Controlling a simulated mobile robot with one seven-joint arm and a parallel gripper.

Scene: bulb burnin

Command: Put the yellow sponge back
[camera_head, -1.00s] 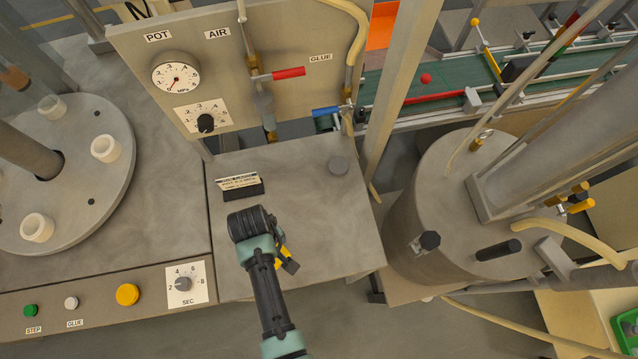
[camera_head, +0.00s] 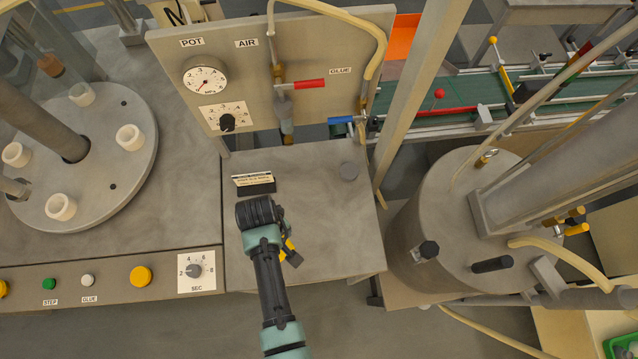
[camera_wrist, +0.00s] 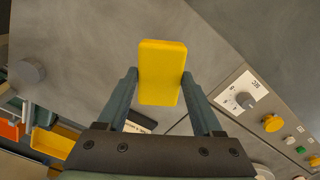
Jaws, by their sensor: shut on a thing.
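The yellow sponge (camera_wrist: 162,72) is a rounded block held between the two fingers of my gripper (camera_wrist: 160,88) in the wrist view. The fingers press on its two sides, and it is over the grey worktop. In the head view my gripper (camera_head: 286,252) is over the front part of the grey worktop, in front of a small sign. Only a small bit of yellow (camera_head: 288,246) shows there beside a dark finger; my wrist hides the rest. I cannot tell how high the sponge is above the top.
A panel (camera_head: 300,40) with gauge and valves rises behind. A turntable (camera_head: 110,180) with white cups is left, a large pot (camera_head: 440,210) right. The worktop's middle is clear.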

